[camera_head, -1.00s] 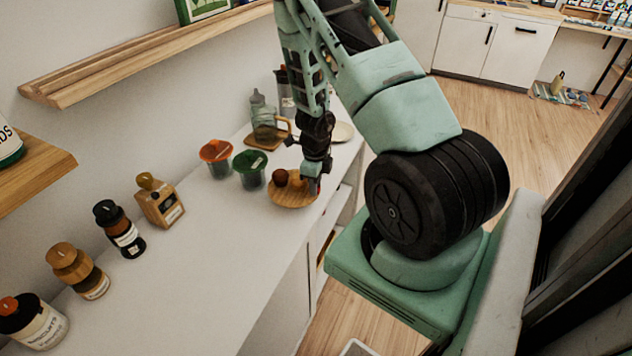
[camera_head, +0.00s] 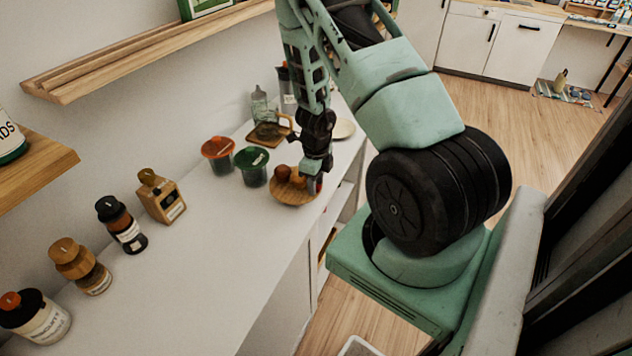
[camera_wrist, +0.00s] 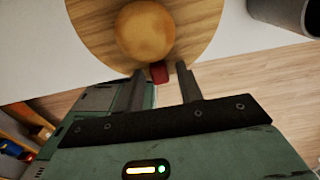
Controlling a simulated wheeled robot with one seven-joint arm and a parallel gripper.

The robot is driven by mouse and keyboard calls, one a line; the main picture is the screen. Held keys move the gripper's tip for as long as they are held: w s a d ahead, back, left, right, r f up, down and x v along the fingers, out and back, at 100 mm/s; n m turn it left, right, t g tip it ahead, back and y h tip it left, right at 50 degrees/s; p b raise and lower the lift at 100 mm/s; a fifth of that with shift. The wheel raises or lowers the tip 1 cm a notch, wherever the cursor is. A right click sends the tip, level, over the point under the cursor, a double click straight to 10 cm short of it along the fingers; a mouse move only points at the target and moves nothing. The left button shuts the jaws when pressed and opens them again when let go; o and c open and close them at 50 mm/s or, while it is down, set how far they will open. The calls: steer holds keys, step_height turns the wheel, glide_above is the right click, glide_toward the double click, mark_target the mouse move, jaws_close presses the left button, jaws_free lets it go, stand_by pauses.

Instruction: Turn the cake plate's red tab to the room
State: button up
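The round wooden cake plate (camera_head: 290,198) lies on the white counter near its front edge, with small brown cakes (camera_head: 283,172) on it. In the wrist view the plate (camera_wrist: 88,28) fills the top, with one round golden cake (camera_wrist: 145,33) near the rim. The red tab (camera_wrist: 159,73) sticks out from the rim facing my gripper (camera_wrist: 162,78). My gripper's two fingers are apart, one each side of the tab, with gaps between. In the head view my gripper (camera_head: 313,182) is down at the plate's right edge and covers part of it.
A green cup (camera_head: 252,167) and an orange-topped cup (camera_head: 217,153) stand close left of the plate. Several jars line the counter's near left. A wooden shelf (camera_head: 140,55) hangs above.

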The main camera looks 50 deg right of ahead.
steer(key=shift+r, duration=0.1)
step_height(320, 180, up, 17)
steer(key=p, duration=0.3)
stand_by(0.4)
stand_by(0.5)
